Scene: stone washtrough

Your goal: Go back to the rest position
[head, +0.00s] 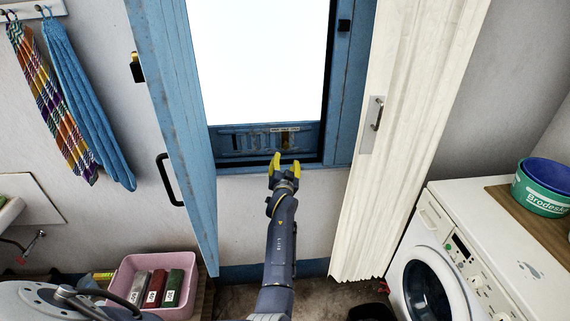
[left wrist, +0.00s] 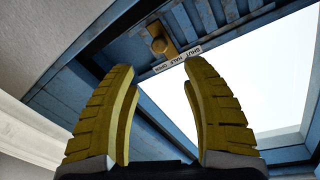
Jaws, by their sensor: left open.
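My left gripper (head: 286,161) has yellow fingers spread apart with nothing between them. It is raised in front of the blue window frame, just below the slatted vent panel (head: 240,143) in the head view. In the left wrist view the open fingers (left wrist: 160,68) point toward a brass knob (left wrist: 158,45) on the blue frame. A white label (left wrist: 177,59) reading shut, half, open lies beside the knob. The fingers look clear of the knob, though the exact gap is hard to judge. My right gripper is not in view.
A blue shutter (head: 190,130) stands left of my arm and a white folding door (head: 400,130) right of it. A washing machine (head: 445,265) carries a green tub (head: 541,198). A pink basket (head: 125,275) sits low at left. Towels (head: 88,100) hang upper left.

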